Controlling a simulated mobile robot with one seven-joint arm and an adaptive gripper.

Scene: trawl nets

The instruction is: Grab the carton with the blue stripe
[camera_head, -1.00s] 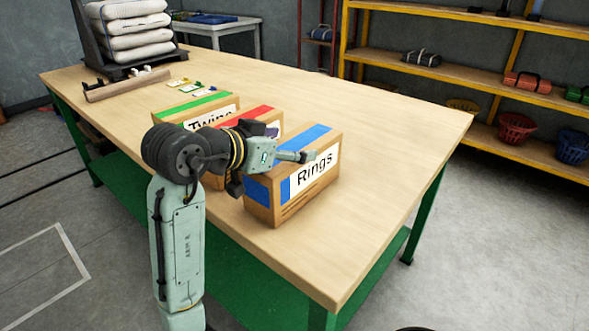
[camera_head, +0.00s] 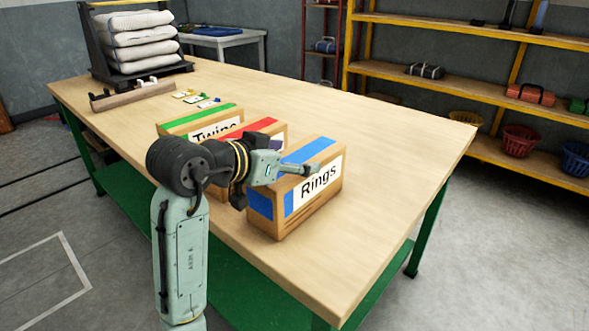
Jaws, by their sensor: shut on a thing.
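The carton with the blue stripe (camera_head: 313,204) is a brown box labelled "Rings" and stands upright on the near edge of the wooden table (camera_head: 375,160). My gripper (camera_head: 296,168) is at its top, with one grey finger lying across the carton's upper side. It is shut on this carton. The other finger and part of the carton's left side are hidden behind my wrist. The carton still appears to rest on the tabletop.
A red-striped carton (camera_head: 264,126) stands close behind, partly hidden by my arm. A green-striped carton (camera_head: 205,117) labelled "Twine" stands beyond it. White folded stacks on a dark rack (camera_head: 138,40) are at the far left. The table's right side is clear.

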